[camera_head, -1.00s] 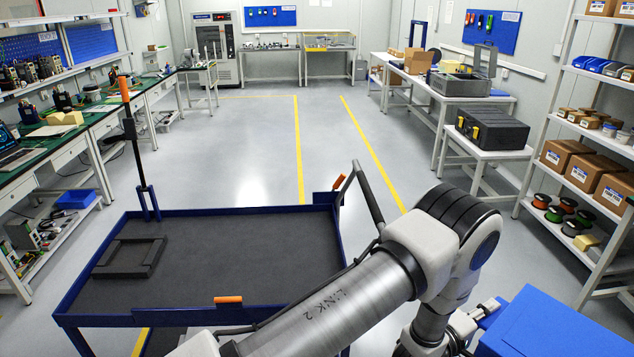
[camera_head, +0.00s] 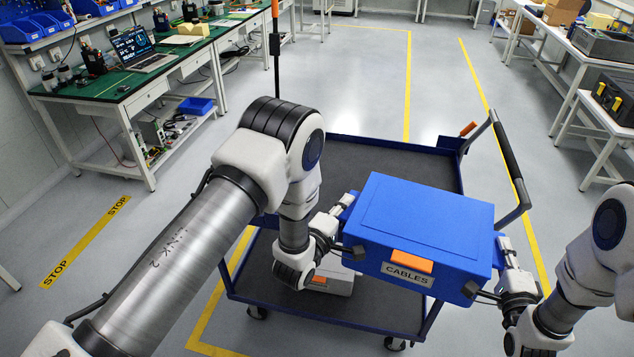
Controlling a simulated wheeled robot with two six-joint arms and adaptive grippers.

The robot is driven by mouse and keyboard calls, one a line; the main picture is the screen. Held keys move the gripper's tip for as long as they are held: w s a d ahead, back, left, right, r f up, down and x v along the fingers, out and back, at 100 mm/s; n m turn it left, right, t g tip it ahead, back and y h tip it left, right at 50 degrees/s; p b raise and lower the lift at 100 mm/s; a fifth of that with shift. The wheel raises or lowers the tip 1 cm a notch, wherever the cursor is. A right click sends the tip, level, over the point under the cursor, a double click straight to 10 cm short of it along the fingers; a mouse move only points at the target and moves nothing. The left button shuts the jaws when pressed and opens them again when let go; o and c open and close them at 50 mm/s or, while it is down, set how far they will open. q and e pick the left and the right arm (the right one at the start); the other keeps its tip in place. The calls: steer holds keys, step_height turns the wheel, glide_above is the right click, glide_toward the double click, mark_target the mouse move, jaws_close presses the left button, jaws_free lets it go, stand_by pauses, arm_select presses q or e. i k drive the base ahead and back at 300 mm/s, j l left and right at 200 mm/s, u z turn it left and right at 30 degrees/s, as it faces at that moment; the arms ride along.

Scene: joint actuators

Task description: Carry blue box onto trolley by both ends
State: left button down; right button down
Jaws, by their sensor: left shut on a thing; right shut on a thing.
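The blue box (camera_head: 425,215) has a CABLES label and an orange latch on its front. It is held between my two grippers, in front of and partly over the trolley (camera_head: 375,156). My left gripper (camera_head: 350,228) is shut on the box's left end. My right gripper (camera_head: 487,294) is shut on its right end; the fingers are partly hidden by the box. The box looks roughly level. It hides much of the trolley's dark top deck, and I cannot tell how high above the deck it is.
The trolley's push handle (camera_head: 508,165) rises at its right side. A green-topped workbench (camera_head: 110,88) with a laptop stands at the left. White tables with a black case (camera_head: 616,97) stand at the right. Clear floor lies beyond the trolley.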

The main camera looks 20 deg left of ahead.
mark_target(358, 182)
steer(key=j+u, duration=0.1)
steer(key=u, duration=0.2)
steer(key=j+u, duration=0.1)
steer(key=u, duration=0.25)
steer(key=i+z, duration=0.3)
steer(key=i, duration=0.85)
